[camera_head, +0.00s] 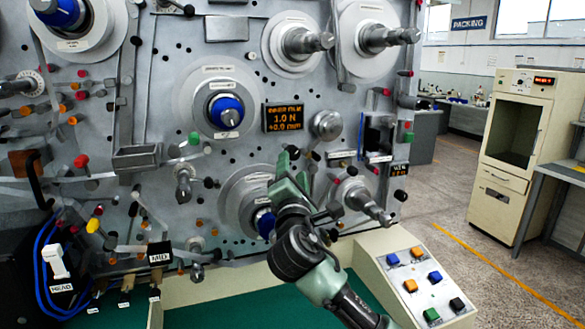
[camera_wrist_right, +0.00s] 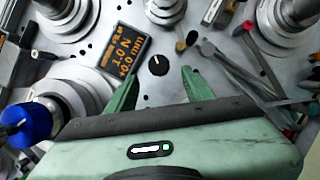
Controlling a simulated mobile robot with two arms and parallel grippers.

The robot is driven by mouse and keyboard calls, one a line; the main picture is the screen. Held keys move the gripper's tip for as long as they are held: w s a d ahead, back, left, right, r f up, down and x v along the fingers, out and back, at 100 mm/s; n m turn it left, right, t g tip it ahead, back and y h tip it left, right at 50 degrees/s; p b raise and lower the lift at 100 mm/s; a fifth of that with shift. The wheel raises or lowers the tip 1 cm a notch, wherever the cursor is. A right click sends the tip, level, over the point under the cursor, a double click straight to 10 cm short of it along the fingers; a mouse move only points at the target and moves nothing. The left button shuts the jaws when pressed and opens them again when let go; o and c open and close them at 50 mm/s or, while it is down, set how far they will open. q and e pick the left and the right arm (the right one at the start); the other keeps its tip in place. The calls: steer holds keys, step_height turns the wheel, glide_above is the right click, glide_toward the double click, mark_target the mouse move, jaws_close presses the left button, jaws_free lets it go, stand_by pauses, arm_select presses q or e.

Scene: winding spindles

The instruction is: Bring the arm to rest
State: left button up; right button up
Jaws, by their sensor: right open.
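My right arm reaches up from the lower right in the head view. Its green gripper (camera_head: 287,170) is in front of the grey machine panel (camera_head: 232,150), below the orange-lit display. In the right wrist view the two green fingers of the right gripper (camera_wrist_right: 160,90) stand apart with nothing between them. A black knob (camera_wrist_right: 158,66) on the panel shows just beyond the gap. I cannot tell the exact distance from the fingertips to the panel. My left gripper is in neither view.
Spindles with blue cores (camera_head: 228,112) and metal shafts (camera_head: 385,37) stick out of the panel around the arm. The display (camera_head: 283,118) is above the gripper. A sloped button box (camera_head: 415,280) is right of my forearm. Open floor (camera_head: 450,215) lies further right, before a beige cabinet (camera_head: 513,130).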

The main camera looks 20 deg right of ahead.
steer(key=shift+s, duration=0.25)
